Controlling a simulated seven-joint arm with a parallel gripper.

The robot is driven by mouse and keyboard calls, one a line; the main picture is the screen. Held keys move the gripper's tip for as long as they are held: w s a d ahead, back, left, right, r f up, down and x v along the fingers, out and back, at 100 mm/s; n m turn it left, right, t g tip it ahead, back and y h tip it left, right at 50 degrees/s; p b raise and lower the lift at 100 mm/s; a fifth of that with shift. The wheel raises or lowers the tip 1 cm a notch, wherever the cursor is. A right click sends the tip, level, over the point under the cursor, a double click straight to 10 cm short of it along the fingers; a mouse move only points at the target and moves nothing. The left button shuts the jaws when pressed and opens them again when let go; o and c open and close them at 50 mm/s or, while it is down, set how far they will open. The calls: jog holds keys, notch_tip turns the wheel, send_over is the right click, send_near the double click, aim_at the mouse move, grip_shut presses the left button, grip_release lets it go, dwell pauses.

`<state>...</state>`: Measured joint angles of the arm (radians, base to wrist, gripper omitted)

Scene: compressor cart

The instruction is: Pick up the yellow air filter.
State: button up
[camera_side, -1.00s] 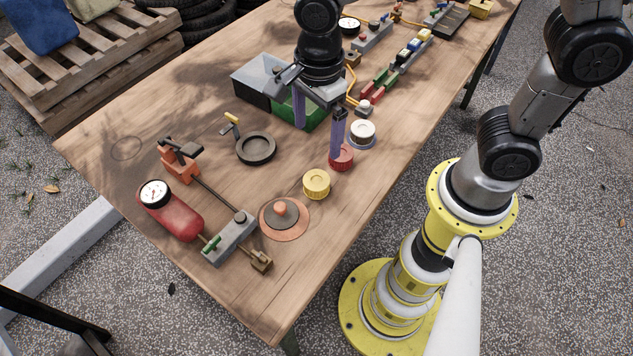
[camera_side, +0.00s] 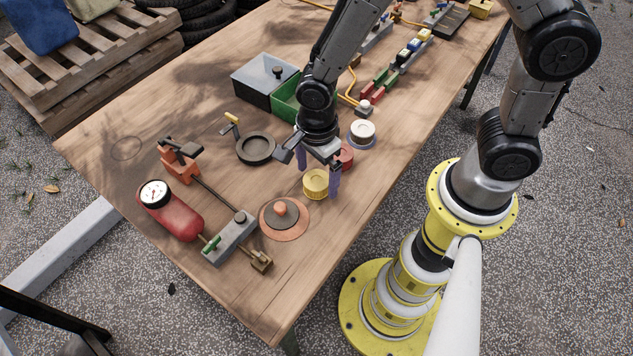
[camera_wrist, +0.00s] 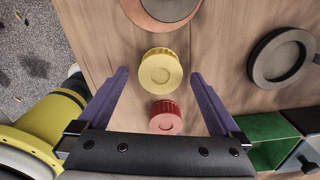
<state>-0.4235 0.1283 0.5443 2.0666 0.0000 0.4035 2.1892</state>
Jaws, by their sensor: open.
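The yellow air filter (camera_side: 316,184) is a short ribbed cylinder standing on the wooden table. It also shows in the wrist view (camera_wrist: 160,69), ahead of and between my fingers. My gripper (camera_side: 318,176) is open and empty, pointing down, with its purple fingers to either side of the filter in the side view. In the wrist view my gripper (camera_wrist: 158,75) has its fingertips left and right of the yellow filter, apart from it. I cannot tell how far above the table the fingertips are.
A red ribbed cap (camera_wrist: 165,117) stands close to the yellow filter. A copper disc with a knob (camera_side: 285,218) lies on its other side. A white-topped round part (camera_side: 362,133), a dark ring (camera_side: 255,149) and a green bin (camera_side: 287,104) are nearby. A red tank (camera_side: 175,216) lies further left.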

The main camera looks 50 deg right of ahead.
notch_tip(320, 180, down, 2)
jog(key=c, duration=1.4)
jog(key=shift+r, duration=0.1)
